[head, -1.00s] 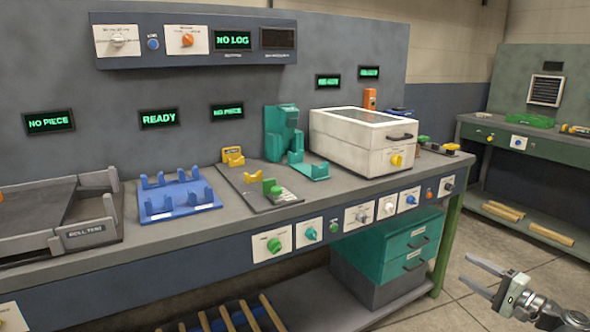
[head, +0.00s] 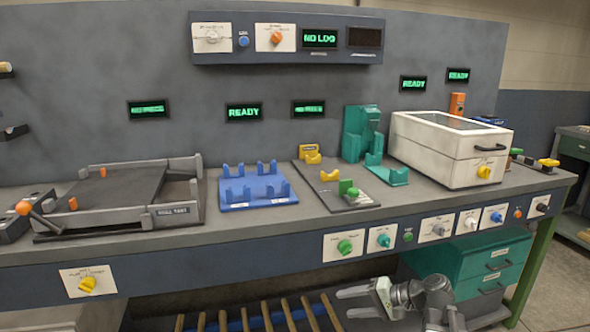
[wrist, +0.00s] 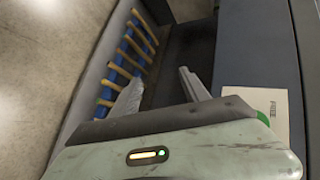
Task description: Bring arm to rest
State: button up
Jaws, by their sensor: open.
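My gripper (head: 350,302) is at the lower right of the head view, in front of the bench and below its control panel. Its two fingers are apart with nothing between them. In the wrist view my gripper (wrist: 158,88) points down toward the lower shelf, its fingers spread and empty. My arm comes in from the bottom right of the head view, bent.
Wooden sticks (head: 270,316) lie in a blue rack on the lower shelf beyond my fingers. The bench front with its knobs (head: 345,247) is close above my gripper. Teal drawers (head: 485,265) stand at the right. Bare floor (wrist: 45,60) shows in the wrist view.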

jog(key=s+a+f+n+g+h, duration=0.5)
jog(key=s+a+f+h, duration=0.2)
jog(key=f, duration=0.4)
jog(key=s+d+f+h, duration=0.1)
jog(key=d+h, duration=0.3)
jog(key=d, duration=0.2)
notch_tip(320, 180, up, 33)
jog(key=p, duration=3.3)
jog(key=shift+s+d, duration=0.15)
jog(key=shift+d, duration=0.25)
